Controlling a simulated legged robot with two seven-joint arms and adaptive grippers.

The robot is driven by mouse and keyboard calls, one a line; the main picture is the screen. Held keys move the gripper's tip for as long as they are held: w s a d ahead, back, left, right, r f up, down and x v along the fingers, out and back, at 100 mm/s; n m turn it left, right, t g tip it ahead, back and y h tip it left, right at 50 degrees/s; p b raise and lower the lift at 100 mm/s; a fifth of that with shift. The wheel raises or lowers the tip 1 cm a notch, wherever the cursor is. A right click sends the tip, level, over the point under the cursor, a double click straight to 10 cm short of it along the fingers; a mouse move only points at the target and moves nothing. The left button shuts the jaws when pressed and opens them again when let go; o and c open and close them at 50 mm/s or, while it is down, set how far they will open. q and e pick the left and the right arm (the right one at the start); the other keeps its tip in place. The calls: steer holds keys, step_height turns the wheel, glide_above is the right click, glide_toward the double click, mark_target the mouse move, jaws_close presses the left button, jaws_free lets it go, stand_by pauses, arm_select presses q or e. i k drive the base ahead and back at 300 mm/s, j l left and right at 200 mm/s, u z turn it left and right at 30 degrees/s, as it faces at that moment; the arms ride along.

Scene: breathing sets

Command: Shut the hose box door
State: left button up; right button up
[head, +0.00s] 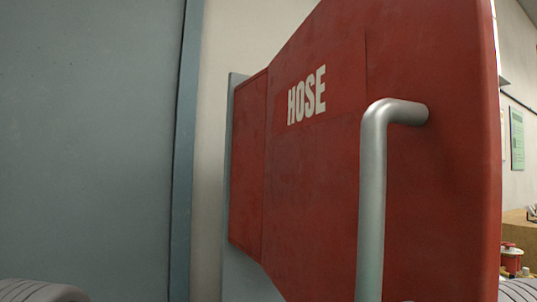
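The red hose box door (315,190), marked "HOSE" in white, fills the middle and right of the head view. It stands at an angle to the narrow red front panel (248,165) at its left and swings out toward me, so it looks open. Its free edge is at the right, close to me. A grey metal bar handle (372,205) stands upright on the door; its lower end is cut off by the frame. The inside of the box is hidden. Neither gripper is in view; only grey ribbed parts, apparently of my arms, show in the bottom corners.
A large blue-grey panel (85,140) takes up the left side, beside a pale wall (240,35). Past the door's right edge are a green poster (517,140), a wooden surface (519,228) and a small red-and-white object (511,259).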

mark_target(384, 173)
steer(key=k+j+z, duration=0.1)
steer(key=j, duration=0.2)
steer(key=k+j+z, duration=0.1)
steer(key=k+j, duration=0.25)
steer(key=j, duration=0.2)
steer(key=k+j+z, duration=0.1)
steer(key=j, duration=0.2)
steer(key=k+j, duration=0.15)
steer(key=j, duration=0.5)
steer(key=k+j, duration=0.1)
steer(key=j, duration=0.3)
